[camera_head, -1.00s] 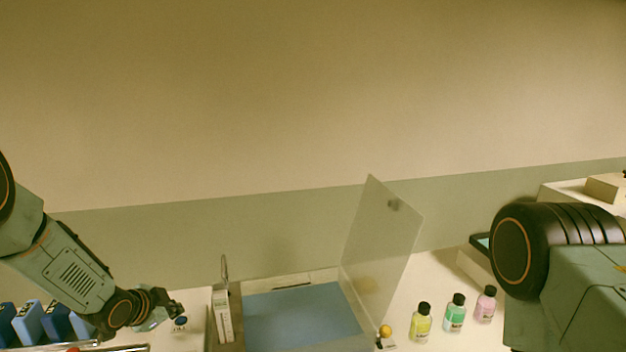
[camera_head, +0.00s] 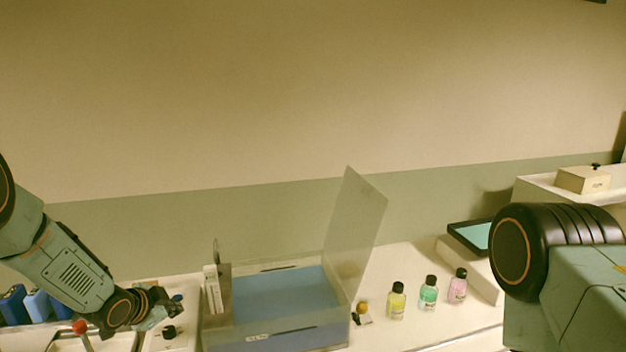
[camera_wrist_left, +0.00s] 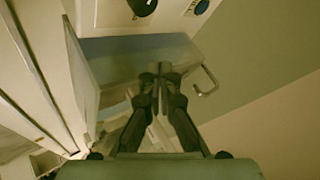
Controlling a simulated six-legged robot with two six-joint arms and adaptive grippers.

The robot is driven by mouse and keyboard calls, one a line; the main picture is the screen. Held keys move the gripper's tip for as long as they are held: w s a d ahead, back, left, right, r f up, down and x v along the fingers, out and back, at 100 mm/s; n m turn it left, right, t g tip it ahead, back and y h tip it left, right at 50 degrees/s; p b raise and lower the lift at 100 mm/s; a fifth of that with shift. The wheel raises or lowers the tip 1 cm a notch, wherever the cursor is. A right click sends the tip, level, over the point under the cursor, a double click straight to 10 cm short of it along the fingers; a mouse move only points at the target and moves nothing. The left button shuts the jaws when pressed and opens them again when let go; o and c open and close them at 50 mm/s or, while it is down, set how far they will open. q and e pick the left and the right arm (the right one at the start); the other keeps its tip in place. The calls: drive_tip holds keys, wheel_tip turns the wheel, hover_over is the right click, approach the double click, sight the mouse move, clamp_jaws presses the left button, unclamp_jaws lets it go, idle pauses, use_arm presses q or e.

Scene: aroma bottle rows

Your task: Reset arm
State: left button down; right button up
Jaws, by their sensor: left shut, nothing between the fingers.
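My left arm comes in from the left in the head view. Its gripper (camera_head: 165,312) hangs above the left part of the white bench, near a panel with a dark knob (camera_head: 169,331). In the left wrist view my left gripper (camera_wrist_left: 160,72) has its fingertips together with nothing between them. My right arm shows at the right of the head view, but only its upper links. The right gripper is out of view.
A blue-floored bin (camera_head: 290,297) with a clear raised lid (camera_head: 354,225) stands mid-bench. Yellow (camera_head: 396,301), green (camera_head: 429,294) and pink (camera_head: 458,286) bottles stand in a row to its right. Blue containers (camera_head: 37,303) stand at far left. A red-tipped lever (camera_head: 79,327) is below my left arm.

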use_arm(q)
drive_tip(key=s+d+f+n+g, duration=0.1)
drive_tip(key=s+d+f, duration=0.1)
drive_tip(key=s+f, duration=0.2)
drive_tip(key=s+d+f+n+g, duration=0.1)
drive_tip(key=s+d+f+n, duration=0.1)
drive_tip(key=s, duration=0.6)
drive_tip(key=s+d+f+n+g, duration=0.1)
drive_tip(key=s+d+f+n, duration=0.1)
drive_tip(key=s+d+f, duration=0.2)
drive_tip(key=shift+s+f+g, duration=0.4)
drive_tip(key=shift+s+f, duration=0.55)
drive_tip(key=shift+s, duration=0.05)
drive_tip(key=s+f+n+g+y, duration=0.25)
drive_tip(key=s+n+g, duration=0.35)
drive_tip(key=s, duration=2.3)
wheel_tip(320, 180, down, 16)
drive_tip(key=b, duration=1.6)
drive_tip(key=shift+w+d+r+t+h, duration=0.2)
drive_tip(key=shift+w+d+t+h, duration=0.15)
drive_tip(key=shift+d+t+h, duration=0.1)
drive_tip(key=shift+s+r, duration=0.1)
